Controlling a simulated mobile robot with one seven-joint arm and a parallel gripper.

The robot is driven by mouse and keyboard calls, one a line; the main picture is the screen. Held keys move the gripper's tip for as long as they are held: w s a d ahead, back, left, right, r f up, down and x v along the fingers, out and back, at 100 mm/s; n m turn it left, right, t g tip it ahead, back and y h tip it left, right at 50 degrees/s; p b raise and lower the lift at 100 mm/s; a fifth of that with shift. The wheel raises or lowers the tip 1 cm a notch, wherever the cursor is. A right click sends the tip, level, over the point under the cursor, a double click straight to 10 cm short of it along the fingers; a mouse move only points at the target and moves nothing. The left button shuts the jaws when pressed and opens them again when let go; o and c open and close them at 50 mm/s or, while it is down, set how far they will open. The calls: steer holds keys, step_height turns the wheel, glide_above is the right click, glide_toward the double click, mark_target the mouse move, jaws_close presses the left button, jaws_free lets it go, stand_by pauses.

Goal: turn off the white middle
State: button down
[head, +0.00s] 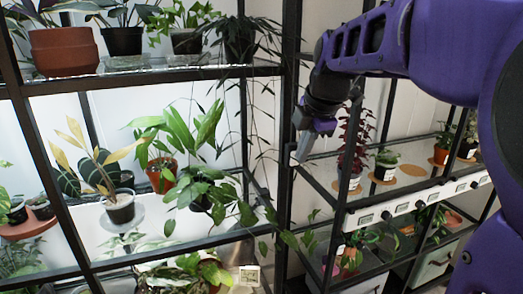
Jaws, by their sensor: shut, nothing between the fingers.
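A white strip (432,197) runs along the front edge of the middle shelf of the right-hand rack. It carries several small plates and dark knobs or switches, among them a dark one (419,204) near its middle. Their settings are too small to tell. My gripper (301,154) hangs from the purple arm, pointing down, left of the strip and above its level in the picture. Its fingers are shut with nothing between them. It appears near the rack's black corner post, and I cannot tell whether it touches it.
The right-hand rack's glass shelf holds a red-leaved plant (355,140) and small pots on cork discs (410,169). A black post (289,100) stands close beside my gripper. The left rack is crowded with plants, with leaves (290,238) reaching between the racks.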

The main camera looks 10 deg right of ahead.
stand_by(0.4)
steer(key=shift+w+a+r, duration=0.1)
steer(key=shift+w, duration=0.25)
steer(key=shift+r+p, duration=0.15)
steer(key=shift+p, duration=0.15)
steer(key=shift+r+p, duration=0.5)
steer(key=shift+r, duration=0.2)
steer(key=shift+s, duration=0.1)
